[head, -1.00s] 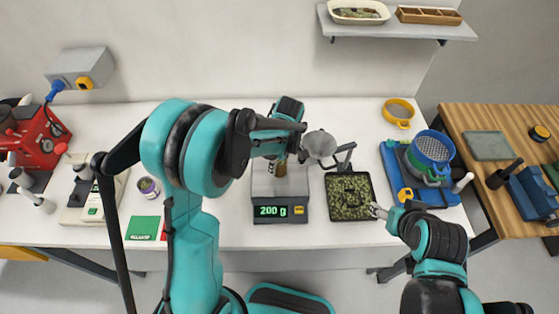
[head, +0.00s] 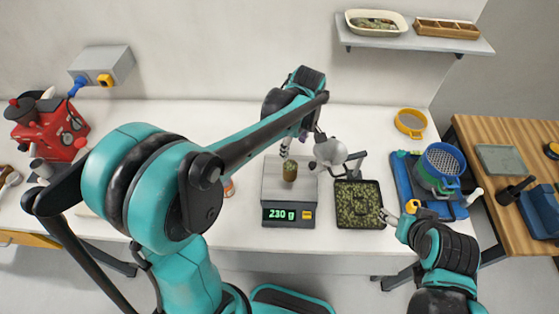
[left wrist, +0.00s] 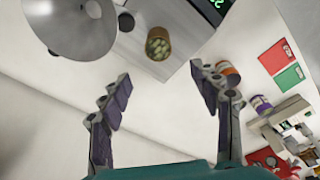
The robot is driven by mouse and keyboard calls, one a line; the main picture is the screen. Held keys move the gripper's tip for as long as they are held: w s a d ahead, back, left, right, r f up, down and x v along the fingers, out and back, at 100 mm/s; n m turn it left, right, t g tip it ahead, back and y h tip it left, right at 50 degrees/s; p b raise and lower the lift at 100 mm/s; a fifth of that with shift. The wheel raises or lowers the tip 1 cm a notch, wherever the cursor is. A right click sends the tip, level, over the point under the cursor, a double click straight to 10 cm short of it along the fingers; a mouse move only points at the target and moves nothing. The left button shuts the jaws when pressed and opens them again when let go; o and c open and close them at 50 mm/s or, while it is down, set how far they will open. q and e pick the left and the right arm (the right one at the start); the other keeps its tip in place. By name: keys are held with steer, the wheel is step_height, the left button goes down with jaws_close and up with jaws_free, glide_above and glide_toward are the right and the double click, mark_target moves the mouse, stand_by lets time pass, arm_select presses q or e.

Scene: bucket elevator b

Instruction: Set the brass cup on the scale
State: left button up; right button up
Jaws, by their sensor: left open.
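The brass cup (head: 290,171), filled with green pellets, stands upright on the pan of the grey scale (head: 274,190). The scale's display reads 230 g. In the left wrist view the cup (left wrist: 158,48) is seen from above on the scale's plate (left wrist: 183,22). My left gripper (head: 302,143) is open and empty, behind and above the cup and apart from it. Its two spread fingers (left wrist: 164,92) show in the left wrist view with bare table between them. My right gripper (head: 388,214) is at the right front corner of the pellet tray; its jaws are too small to read.
A metal bowl-like part (head: 330,152) on a stand is close right of the left gripper. The black tray of green pellets (head: 359,203) is right of the scale. A blue tray with a sieve (head: 443,163) stands farther right. A small jar (left wrist: 228,73) is near the scale.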

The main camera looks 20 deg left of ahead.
arm_select(q)
steer(key=s+a+r+m+t, duration=0.2)
steer(key=s+m+t, duration=0.1)
steer(key=s+m, duration=0.3)
steer(key=s+a+r+m+t+h, duration=0.1)
steer(key=s+a+m+t, duration=0.1)
steer(key=s+m, duration=0.5)
steer(key=s+t, duration=0.1)
steer(key=s, duration=0.2)
steer(key=shift+r, duration=0.4)
steer(key=shift+s+f, duration=0.1)
step_height(320, 180, down, 14)
steer(key=b, duration=1.4)
